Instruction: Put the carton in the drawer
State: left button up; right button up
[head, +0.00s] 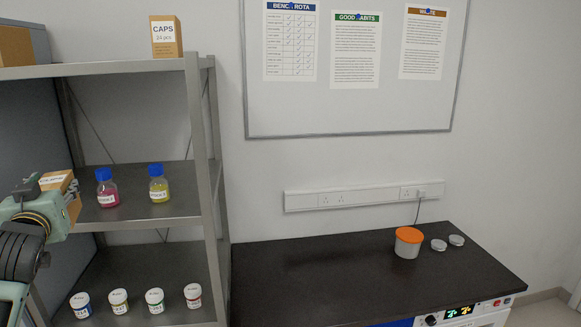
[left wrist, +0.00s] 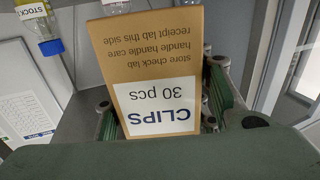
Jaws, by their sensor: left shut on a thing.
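A brown carton (left wrist: 150,62) with a white label reading CLIPS 30 pcs is between the fingers of my left gripper (left wrist: 165,108), upside down in the left wrist view. In the head view, the carton (head: 74,207) and my left gripper (head: 62,194) are at the left edge, in front of the shelf rack. The gripper is shut on the carton and hides part of it. A second carton (head: 167,42), labelled CAPS 24 pcs, stands on the top shelf. No drawer can be made out. My right gripper is not in view.
The metal rack (head: 204,150) holds a pink bottle (head: 107,190), a yellow bottle (head: 159,187) and several labelled jars (head: 119,302). The dark bench (head: 320,275) is mostly clear, with an orange-lidded tub (head: 407,247) and two small lids. A white device (head: 480,317) shows below it.

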pick_arm(q)
jog(key=s+d+f+m+t+h, duration=0.1)
jog(key=s+d+f+m+h, duration=0.2)
jog(key=d+f+h, duration=0.35)
jog(key=s+d+f+m+t+h, duration=0.1)
jog(key=s+d+f+m+h, duration=0.25)
jog(key=d+f, duration=0.65)
jog(key=shift+s+d+f+n+y, duration=0.4)
jog(key=shift+s+d+f, duration=1.2)
jog(key=shift+s+d, duration=1.7)
jog(key=shift+s+d+f+n+y, duration=0.4)
jog(key=shift+s+d+f, duration=1.15)
jog(key=shift+s+d, duration=1.75)
notch_tip(320, 180, down, 10)
jog(key=w+d+b, duration=0.1)
jog(key=b, duration=0.9)
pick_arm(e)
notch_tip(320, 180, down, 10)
pick_arm(q)
jog(key=s+f, duration=0.2)
jog(key=s, duration=0.5)
jog(key=shift+s+f+y, duration=0.3)
jog(key=shift+s+f, duration=0.1)
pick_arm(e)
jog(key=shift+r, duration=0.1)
